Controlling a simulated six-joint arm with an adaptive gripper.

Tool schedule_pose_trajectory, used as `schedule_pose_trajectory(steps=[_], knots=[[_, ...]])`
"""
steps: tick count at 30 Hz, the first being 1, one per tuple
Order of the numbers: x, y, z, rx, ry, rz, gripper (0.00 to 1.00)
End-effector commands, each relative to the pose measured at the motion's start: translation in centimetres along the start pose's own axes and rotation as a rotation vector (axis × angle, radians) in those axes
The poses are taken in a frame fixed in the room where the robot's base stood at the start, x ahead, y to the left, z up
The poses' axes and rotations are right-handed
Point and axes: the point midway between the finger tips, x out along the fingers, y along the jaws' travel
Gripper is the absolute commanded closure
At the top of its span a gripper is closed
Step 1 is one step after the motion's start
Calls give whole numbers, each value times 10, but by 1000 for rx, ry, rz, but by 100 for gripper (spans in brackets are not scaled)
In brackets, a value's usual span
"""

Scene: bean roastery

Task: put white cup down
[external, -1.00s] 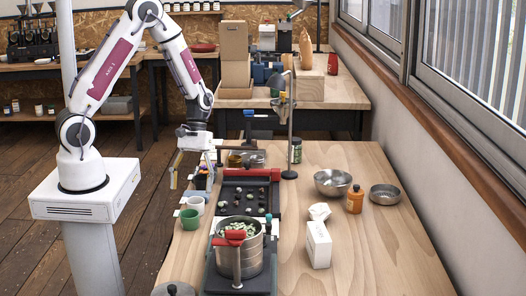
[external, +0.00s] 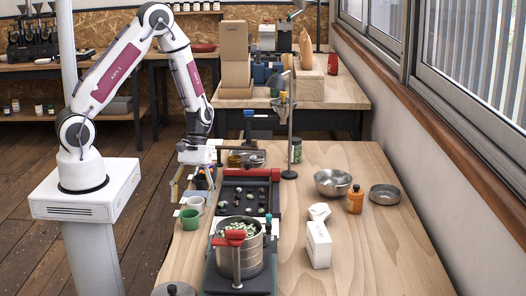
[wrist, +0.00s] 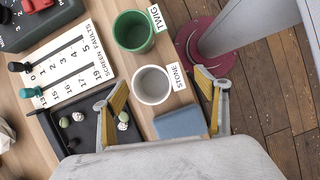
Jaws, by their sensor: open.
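The white cup (external: 196,204) stands upright on the wooden table, behind the green cup (external: 189,219) in the external view. In the wrist view the empty white cup (wrist: 152,85) is beside a STONE card (wrist: 179,77), and the green cup (wrist: 133,31) is beside a TWIG card (wrist: 160,20). My gripper (external: 195,186) is open, with its fingers spread wide. In the wrist view the white cup shows between the yellow-padded fingers of my gripper (wrist: 160,80), with visible gaps on both sides and no contact seen.
A black tray (wrist: 85,105) with several beans lies left of the white cup in the wrist view. A blue block (wrist: 180,123) is close to the right finger. The screen faults board (wrist: 65,68) is farther left. A steel pot (external: 239,255) stands nearer the external camera.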

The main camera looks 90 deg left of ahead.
Motion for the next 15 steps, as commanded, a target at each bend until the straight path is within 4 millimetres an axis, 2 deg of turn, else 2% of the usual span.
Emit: schedule_pose_trajectory(steps=[6, 15], knots=[[13, 0, 0, 0, 0, 0, 26], [14, 0, 0, 0, 1, 0, 26]])
